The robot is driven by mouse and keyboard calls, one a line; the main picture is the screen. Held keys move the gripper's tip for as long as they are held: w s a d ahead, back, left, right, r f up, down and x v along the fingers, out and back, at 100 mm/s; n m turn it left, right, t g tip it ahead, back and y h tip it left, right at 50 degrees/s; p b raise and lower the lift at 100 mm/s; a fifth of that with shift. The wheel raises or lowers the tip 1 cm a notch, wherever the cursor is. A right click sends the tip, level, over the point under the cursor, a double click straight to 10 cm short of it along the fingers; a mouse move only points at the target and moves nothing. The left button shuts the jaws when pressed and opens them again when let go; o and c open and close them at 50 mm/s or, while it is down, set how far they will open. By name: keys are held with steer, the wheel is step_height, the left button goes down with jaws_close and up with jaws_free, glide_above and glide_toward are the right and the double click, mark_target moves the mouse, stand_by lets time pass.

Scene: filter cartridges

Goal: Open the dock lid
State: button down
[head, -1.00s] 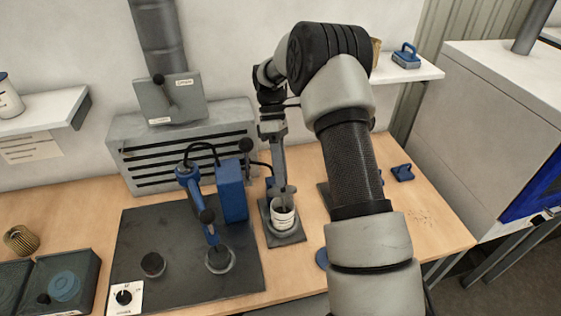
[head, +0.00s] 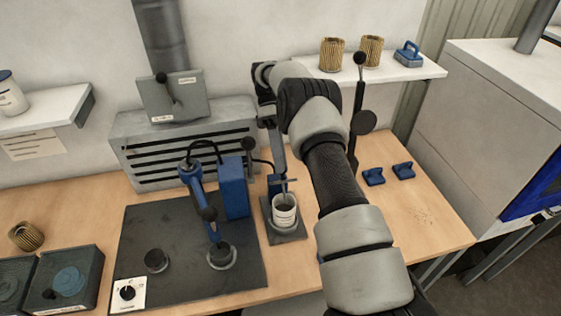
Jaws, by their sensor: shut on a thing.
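My gripper (head: 285,184) is at the end of my arm, low over the white cup (head: 285,214). It appears shut on the cup's upper part; the fingers are small and the contact is unclear. The cup stands upright on a small dark square base (head: 287,239). No part is labelled clearly enough for me to tell which is the dock lid. A dark upright lever (head: 358,93) with a ball knob and a round disc (head: 363,122) stands to the right of my gripper; my arm hides its lower end. A grey plate with a knob (head: 185,102) leans at the back.
A blue tool (head: 195,190) and blue box (head: 232,188) stand left of the cup on a dark mat (head: 180,275). Two blue handled pieces (head: 373,177) (head: 403,170) lie at right. Pleated filters (head: 332,54) stand on the shelf.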

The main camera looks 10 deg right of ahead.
steer(key=c, duration=1.5)
jaws_free()
steer(key=shift+c, duration=0.2)
steer(key=shift+s, duration=0.1)
